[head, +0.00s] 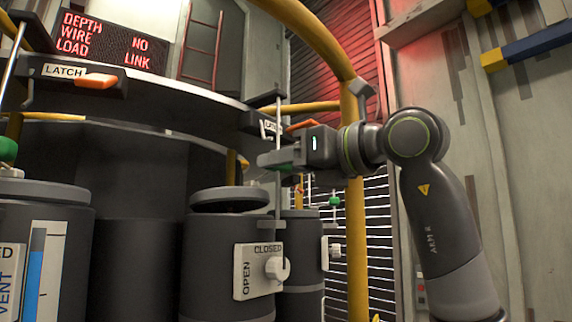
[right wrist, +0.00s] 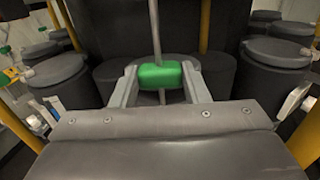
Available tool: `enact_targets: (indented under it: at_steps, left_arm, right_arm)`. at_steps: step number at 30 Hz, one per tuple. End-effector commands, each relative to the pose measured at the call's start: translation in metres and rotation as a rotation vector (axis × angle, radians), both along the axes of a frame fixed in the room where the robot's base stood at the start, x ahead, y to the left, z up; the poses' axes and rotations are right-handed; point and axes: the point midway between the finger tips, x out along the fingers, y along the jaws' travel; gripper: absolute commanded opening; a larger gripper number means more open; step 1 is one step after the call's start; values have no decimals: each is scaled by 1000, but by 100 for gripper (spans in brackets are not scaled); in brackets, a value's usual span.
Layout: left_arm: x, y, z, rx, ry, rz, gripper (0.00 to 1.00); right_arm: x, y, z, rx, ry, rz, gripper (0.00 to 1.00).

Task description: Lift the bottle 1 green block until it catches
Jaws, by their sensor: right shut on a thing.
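My right gripper (head: 268,160) is shut on a green block in the head view, its fingers hiding most of it. The block (right wrist: 160,74) shows clearly in the right wrist view, between the two fingertips (right wrist: 160,80). A thin upright metal rod (head: 278,190) passes through the block; it also shows in the right wrist view (right wrist: 155,28). The rod runs beside a dark bottle (head: 222,250) with a round lid and an OPEN/CLOSED plate. Above the gripper is a latch (head: 272,127) with an orange lever, partly hidden. My left gripper is out of view.
Another green block (head: 7,150) sits on a rod at the far left, under a second latch (head: 75,78). A yellow post (head: 355,215) stands right of the bottles, close to my right arm. A red-lettered sign (head: 108,42) is at upper left.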

Motion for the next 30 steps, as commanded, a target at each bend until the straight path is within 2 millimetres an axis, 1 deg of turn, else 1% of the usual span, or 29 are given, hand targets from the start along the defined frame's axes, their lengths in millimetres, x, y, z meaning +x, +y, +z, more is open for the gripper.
enact_targets:
  at_steps: [1, 30]
  left_arm:
    - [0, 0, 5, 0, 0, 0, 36]
    - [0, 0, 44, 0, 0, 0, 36]
  right_arm:
    - [0, -1, 7, 3, -3, -2, 10]
    - [-1, -1, 56, 5, -7, -2, 10]
